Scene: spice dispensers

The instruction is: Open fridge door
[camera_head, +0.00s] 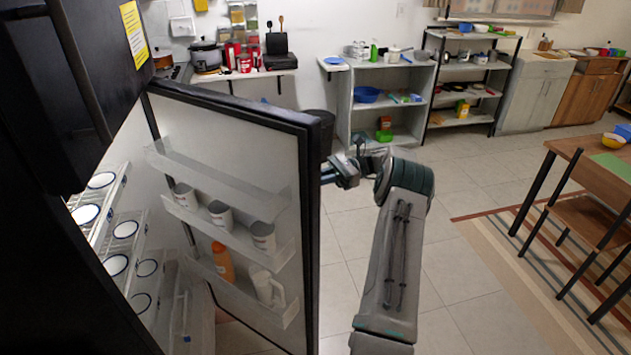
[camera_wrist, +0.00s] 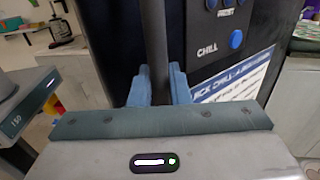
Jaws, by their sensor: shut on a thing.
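The fridge door (camera_head: 228,180) stands open in the head view, swung out toward the right. Its inner side faces me, with clear shelves holding white mugs (camera_head: 264,236), an orange bottle (camera_head: 223,262) and a white jug (camera_head: 266,288). My gripper (camera_head: 340,172) is at the door's outer side near its free edge. In the wrist view my gripper (camera_wrist: 159,85) has its two blue fingers closed around a dark vertical handle bar (camera_wrist: 155,45). The door's dark front behind the bar carries a panel with blue buttons (camera_wrist: 236,39). In the head view the handle is hidden behind the door.
Inside the fridge, wire shelves (camera_head: 122,220) hold several white cups. A wooden table (camera_head: 600,165) stands at the right on a striped rug (camera_head: 490,225). Shelving units (camera_head: 385,75) line the back wall. The tiled floor (camera_head: 450,265) between door and table is clear.

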